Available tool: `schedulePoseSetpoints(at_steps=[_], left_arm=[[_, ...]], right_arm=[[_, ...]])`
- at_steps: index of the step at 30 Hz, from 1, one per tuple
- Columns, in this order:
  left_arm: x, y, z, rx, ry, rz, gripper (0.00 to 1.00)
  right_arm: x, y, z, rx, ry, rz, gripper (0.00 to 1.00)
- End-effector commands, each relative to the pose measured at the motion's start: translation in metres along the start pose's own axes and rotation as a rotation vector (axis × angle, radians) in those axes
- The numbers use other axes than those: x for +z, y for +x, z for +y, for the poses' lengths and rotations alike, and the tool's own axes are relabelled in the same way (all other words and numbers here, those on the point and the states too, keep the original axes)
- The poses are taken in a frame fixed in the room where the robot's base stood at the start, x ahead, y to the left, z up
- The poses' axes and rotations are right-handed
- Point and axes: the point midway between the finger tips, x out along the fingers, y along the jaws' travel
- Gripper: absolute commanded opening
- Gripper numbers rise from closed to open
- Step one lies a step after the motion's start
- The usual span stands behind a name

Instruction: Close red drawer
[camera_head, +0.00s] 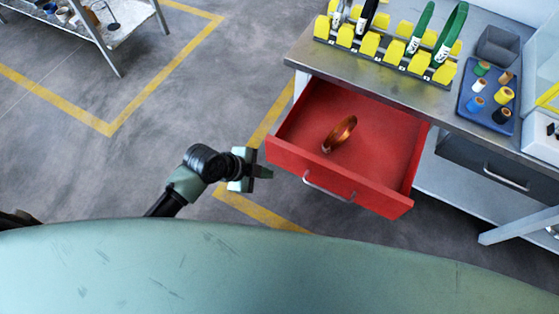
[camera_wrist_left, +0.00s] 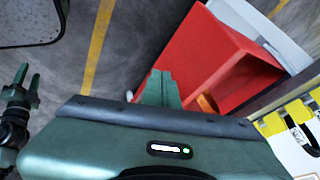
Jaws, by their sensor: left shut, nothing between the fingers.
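The red drawer (camera_head: 383,125) is pulled out from under the workbench, with a metal handle (camera_head: 328,187) on its front. A copper-coloured coil (camera_head: 341,134) lies inside it. My left gripper (camera_head: 266,172) is shut and empty, just left of the drawer's front left corner; I cannot tell from the head view whether it touches. In the left wrist view its shut fingers (camera_wrist_left: 161,88) show in front of the red drawer (camera_wrist_left: 220,55), and part of the coil (camera_wrist_left: 207,103) shows too. My right gripper is not clearly seen in the head view.
The workbench top (camera_head: 308,55) carries a yellow rack (camera_head: 388,47) with green and black coils, and a blue tray (camera_head: 487,98) of spools. A grey drawer (camera_head: 484,167) to the right is shut. The floor left of the red drawer is clear, with yellow lines.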

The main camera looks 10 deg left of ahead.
Motion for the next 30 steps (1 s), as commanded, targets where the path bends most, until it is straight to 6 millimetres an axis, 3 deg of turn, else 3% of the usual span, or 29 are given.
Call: schedulePoseSetpoints(at_steps=[1, 3, 7, 11, 22, 24, 30], left_arm=[[-0.016, -0.014, -0.006, 0.002, 0.059, 0.022, 0.0], [-0.027, -0.023, -0.008, 0.007, 0.114, 0.041, 0.0], [-0.033, -0.02, -0.009, 0.009, 0.141, 0.052, 0.0], [-0.034, -0.001, -0.008, 0.011, 0.137, 0.053, 0.0], [-0.038, 0.077, -0.007, 0.01, 0.135, 0.052, 0.0], [-0.04, 0.08, -0.023, 0.004, 0.136, 0.05, 0.0], [-0.041, 0.09, -0.039, 0.006, 0.137, 0.048, 0.0]], right_arm=[[0.0, -0.006, 0.006, 0.007, -0.002, 0.0, 0.45], [0.0, -0.007, 0.012, 0.014, -0.003, -0.001, 0.45], [-0.003, -0.008, 0.02, 0.024, 0.0, 0.003, 0.45], [-0.008, -0.009, 0.024, 0.029, 0.004, 0.009, 0.45], [-0.007, -0.012, 0.027, 0.032, -0.001, 0.007, 0.45], [-0.006, -0.017, 0.025, 0.03, -0.002, 0.006, 0.45], [-0.005, -0.02, 0.02, 0.024, -0.002, 0.005, 0.45]])
